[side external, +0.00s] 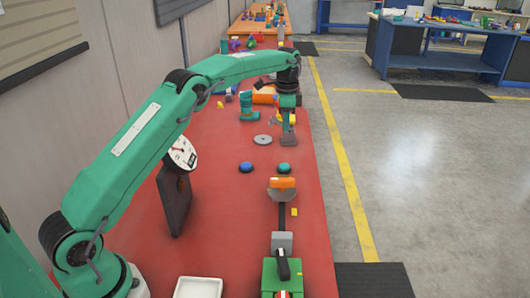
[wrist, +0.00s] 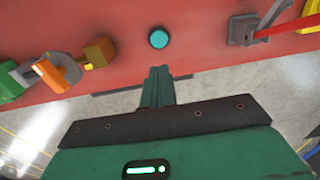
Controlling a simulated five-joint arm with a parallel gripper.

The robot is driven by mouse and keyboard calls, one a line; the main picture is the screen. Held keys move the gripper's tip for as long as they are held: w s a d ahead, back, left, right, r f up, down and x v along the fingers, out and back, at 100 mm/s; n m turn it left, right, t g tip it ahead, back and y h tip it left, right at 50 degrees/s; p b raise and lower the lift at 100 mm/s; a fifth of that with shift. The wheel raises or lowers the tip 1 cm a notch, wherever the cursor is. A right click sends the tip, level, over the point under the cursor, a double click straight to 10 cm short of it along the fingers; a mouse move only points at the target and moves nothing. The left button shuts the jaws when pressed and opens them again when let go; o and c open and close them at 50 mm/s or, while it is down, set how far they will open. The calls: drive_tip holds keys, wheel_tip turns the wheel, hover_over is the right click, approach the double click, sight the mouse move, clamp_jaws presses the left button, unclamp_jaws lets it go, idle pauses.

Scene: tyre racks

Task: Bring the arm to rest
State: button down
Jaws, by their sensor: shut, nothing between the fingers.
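My gripper (wrist: 158,72) shows in the wrist view with its two green fingers together and nothing between them. In the side view my gripper (side external: 287,113) hangs down at the end of the outstretched green arm, above the red table (side external: 218,218); its fingertips are small there and hard to make out. A teal round button (side external: 284,169) is on the table nearer the camera. In the wrist view the teal button (wrist: 158,38) lies just beyond the fingertips, apart from them.
A blue button (side external: 246,168) and a grey disc (side external: 262,140) lie nearby. A dial gauge (side external: 182,154) stands at the left. An orange-topped tool (side external: 283,183) and a white tray (side external: 198,288) are nearer the camera. Clutter fills the far end.

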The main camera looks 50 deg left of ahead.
drive_tip(key=s+d+r+n+t, duration=0.1)
drive_tip(key=s+d+r+n, duration=0.15)
drive_tip(key=s+r, duration=0.6)
drive_tip(key=s+d+r+n+t, duration=0.2)
drive_tip(key=s+d+r, duration=0.2)
drive_tip(key=s+r, duration=0.45)
drive_tip(key=s+d+f+n+t, duration=0.1)
drive_tip(key=s+f, duration=0.3)
drive_tip(key=s, duration=0.7)
drive_tip(key=s+d+f+n+t, duration=0.1)
drive_tip(key=s+f+n, duration=0.2)
drive_tip(key=s, duration=0.9)
drive_tip(key=shift+s+d+f, duration=0.25)
drive_tip(key=shift+d+f, duration=0.1)
drive_tip(key=shift+d, duration=0.05)
